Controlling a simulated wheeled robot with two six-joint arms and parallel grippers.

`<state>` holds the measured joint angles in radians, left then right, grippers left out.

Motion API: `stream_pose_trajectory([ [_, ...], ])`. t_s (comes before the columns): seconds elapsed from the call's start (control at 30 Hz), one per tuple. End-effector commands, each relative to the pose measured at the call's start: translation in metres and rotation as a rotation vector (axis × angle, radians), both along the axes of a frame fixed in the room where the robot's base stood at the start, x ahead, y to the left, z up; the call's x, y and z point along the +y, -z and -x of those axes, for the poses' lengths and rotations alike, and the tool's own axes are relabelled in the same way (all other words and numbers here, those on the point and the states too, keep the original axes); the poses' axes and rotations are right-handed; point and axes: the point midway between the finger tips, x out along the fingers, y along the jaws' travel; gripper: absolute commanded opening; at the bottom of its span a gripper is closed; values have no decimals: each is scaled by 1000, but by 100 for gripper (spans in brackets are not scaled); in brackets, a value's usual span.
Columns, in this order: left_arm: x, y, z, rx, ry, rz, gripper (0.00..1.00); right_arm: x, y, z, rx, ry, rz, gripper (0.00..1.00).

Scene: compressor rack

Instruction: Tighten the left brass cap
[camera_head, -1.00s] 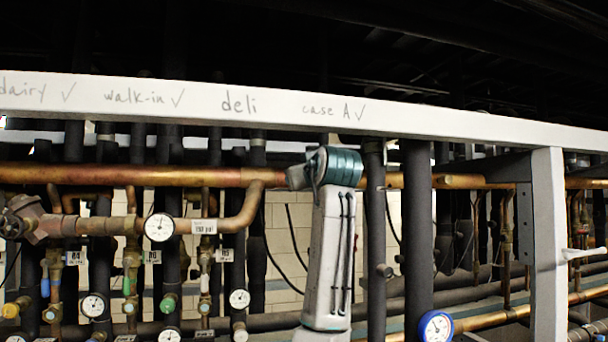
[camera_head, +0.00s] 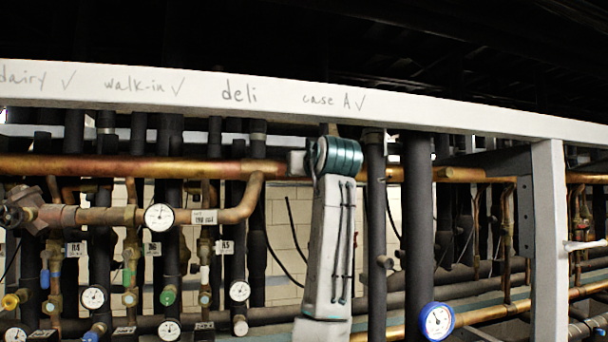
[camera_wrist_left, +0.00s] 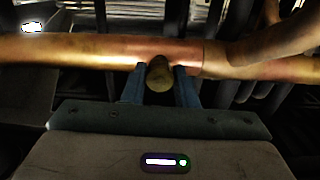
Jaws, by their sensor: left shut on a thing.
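In the left wrist view, a round brass cap (camera_wrist_left: 159,74) sits against the copper pipe (camera_wrist_left: 110,52), end facing the camera. My left gripper (camera_wrist_left: 160,88) has its two blue fingers on either side of the cap, shut on it. The fingertips reach close to the pipe. In the head view, one arm link of mine rises in front of the rack. No gripper shows there, and the cap cannot be made out. My right gripper is in neither view.
A white beam (camera_head: 240,95) with handwritten labels crosses above the pipes. A white post (camera_head: 548,240) stands at the right. Dark vertical pipes (camera_head: 418,220) stand right of my arm. A blue-rimmed gauge (camera_head: 437,321) is low down, and several gauges and valves crowd the left.

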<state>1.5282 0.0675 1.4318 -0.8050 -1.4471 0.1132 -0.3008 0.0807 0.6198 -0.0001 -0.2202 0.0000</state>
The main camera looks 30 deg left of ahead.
Motion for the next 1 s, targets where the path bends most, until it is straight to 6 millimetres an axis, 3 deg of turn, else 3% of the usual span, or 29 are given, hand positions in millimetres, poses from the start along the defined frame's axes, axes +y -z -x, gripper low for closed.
stream_pose_trajectory([
  [1.0,0,0,1,729,0,-627,3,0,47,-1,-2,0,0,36],
])
